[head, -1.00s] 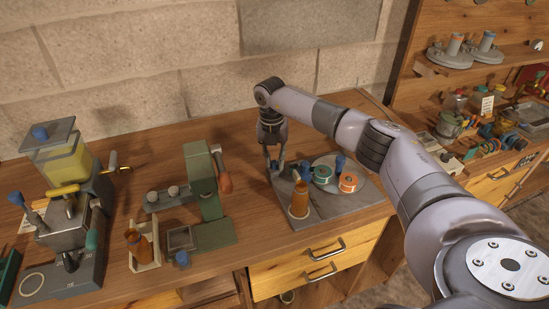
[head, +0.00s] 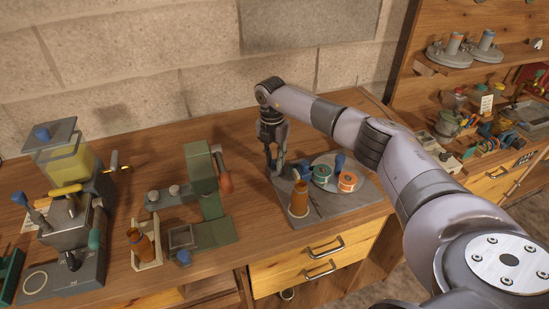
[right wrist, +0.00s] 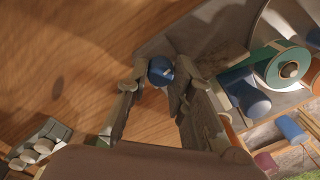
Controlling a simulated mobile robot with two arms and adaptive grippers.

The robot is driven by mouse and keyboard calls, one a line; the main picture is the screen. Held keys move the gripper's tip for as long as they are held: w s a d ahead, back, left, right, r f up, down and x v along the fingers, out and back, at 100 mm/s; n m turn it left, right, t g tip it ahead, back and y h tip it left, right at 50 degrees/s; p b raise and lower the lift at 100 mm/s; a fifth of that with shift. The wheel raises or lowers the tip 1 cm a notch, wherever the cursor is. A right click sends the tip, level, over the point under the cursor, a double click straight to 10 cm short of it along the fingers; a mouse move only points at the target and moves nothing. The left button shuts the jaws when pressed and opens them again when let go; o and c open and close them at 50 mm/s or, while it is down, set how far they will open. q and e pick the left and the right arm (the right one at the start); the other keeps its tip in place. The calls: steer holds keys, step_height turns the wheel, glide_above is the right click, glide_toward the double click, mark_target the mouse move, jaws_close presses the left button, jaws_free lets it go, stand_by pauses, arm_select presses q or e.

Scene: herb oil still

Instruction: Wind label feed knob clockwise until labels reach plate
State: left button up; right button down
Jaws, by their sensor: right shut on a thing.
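My right gripper (head: 275,172) is at the back left corner of the grey label station (head: 340,210). In the right wrist view its fingers (right wrist: 158,82) are shut on a blue knob (right wrist: 160,69); in the head view the fingers mostly hide this knob. A green-edged label roll (head: 322,174) and an orange-edged roll (head: 348,181) sit on a round grey disc to the right. The green-edged roll also shows in the right wrist view (right wrist: 272,64). I cannot make out a label strip or where its end lies. My left gripper is not in view.
A green press (head: 205,195), a bottle in a pale holder (head: 146,250) and a yellow-tanked still (head: 65,165) stand farther left. Bare bench lies between press and station.

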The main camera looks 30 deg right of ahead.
mark_target(273, 161)
steer(key=shift+w+r, duration=0.1)
steer(key=c, duration=1.4)
jaws_free()
step_height(273, 161, up, 12)
steer(key=shift+w, duration=0.15)
steer(key=shift+a+f, duration=0.1)
steer(key=shift+f, duration=0.1)
